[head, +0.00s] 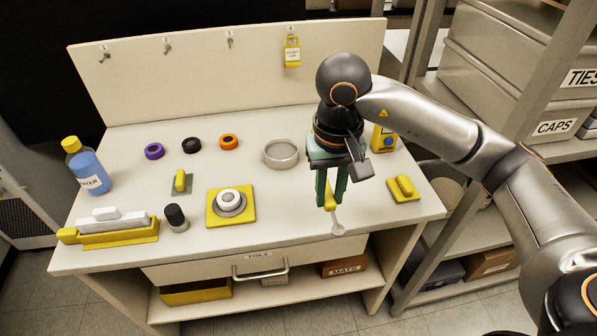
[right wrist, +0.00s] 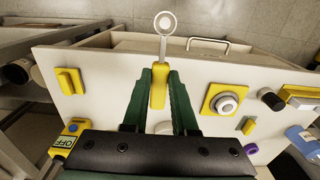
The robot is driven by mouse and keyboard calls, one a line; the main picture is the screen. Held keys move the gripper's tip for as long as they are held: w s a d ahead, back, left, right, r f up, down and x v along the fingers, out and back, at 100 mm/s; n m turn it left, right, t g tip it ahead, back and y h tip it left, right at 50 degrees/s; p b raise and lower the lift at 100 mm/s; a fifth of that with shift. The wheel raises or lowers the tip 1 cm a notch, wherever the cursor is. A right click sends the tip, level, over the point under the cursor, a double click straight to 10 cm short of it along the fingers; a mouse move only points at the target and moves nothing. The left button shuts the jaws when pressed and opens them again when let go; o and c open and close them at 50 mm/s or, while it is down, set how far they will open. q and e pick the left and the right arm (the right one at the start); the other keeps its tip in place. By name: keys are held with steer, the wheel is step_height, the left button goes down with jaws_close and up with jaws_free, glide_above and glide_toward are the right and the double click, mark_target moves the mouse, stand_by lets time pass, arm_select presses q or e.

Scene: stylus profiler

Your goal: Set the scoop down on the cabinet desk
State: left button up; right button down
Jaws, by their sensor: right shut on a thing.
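The scoop has a yellow handle and a pale shaft ending in a small round ring-like head (head: 338,229). My right gripper (head: 330,200) is shut on the scoop's yellow handle, with its green fingers pointing down over the front right part of the cabinet desk (head: 290,215). In the right wrist view the scoop's handle (right wrist: 158,88) sits between the green fingers (right wrist: 160,85), and its head points away past the desk's front edge. I cannot tell whether the scoop touches the desk top. My left gripper is not in view.
A yellow block on a base (head: 403,188) lies right of the scoop. A yellow square plate with a white knob (head: 230,205) lies left. A metal ring dish (head: 281,153) and a yellow device (head: 384,138) stand behind. Bare desk lies between the plate and the scoop.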

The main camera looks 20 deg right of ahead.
steer(key=w+d+f, duration=0.8)
steer(key=w, duration=0.1)
steer(key=shift+f+p, duration=0.3)
steer(key=shift+w+d+f, duration=0.2)
steer(key=shift+w+f, duration=0.1)
steer(key=shift+f, duration=1.65)
steer(key=shift+f, duration=0.25)
steer(key=c, duration=0.7)
jaws_free()
steer(key=shift+r, duration=0.1)
